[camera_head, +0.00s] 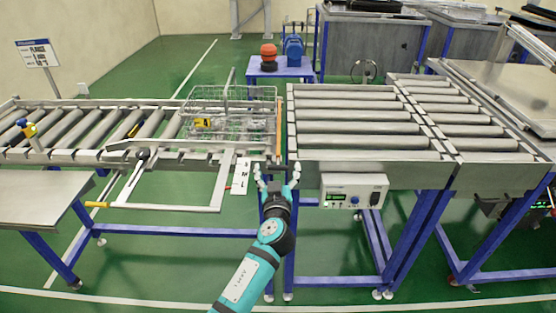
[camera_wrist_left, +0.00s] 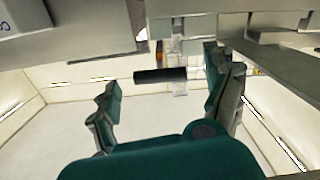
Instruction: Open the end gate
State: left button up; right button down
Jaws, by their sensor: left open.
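A narrow orange-edged bar (camera_head: 279,125), which looks like the end gate, stands across the right end of the left roller conveyor. It is beside the gap before the middle roller conveyor (camera_head: 350,116). My left gripper (camera_head: 278,176) is open just in front of this gap, with its fingers pointing up toward the bar's near end. In the left wrist view, a dark cylindrical handle (camera_wrist_left: 160,75) lies ahead, between the lines of the open fingers (camera_wrist_left: 165,95). No finger visibly grips it. Whether the handle belongs to the gate cannot be told. My right gripper is not in view.
A wire basket (camera_head: 215,110) sits on the left conveyor by its right end. A hinged frame (camera_head: 165,208) with a yellow grip juts toward me at left. A control box (camera_head: 354,191) hangs under the middle conveyor. A metal table (camera_head: 40,198) stands at front left.

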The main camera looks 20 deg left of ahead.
aim_at(278, 162)
pick_arm(q)
jog(key=shift+x, duration=1.75)
grip_shut()
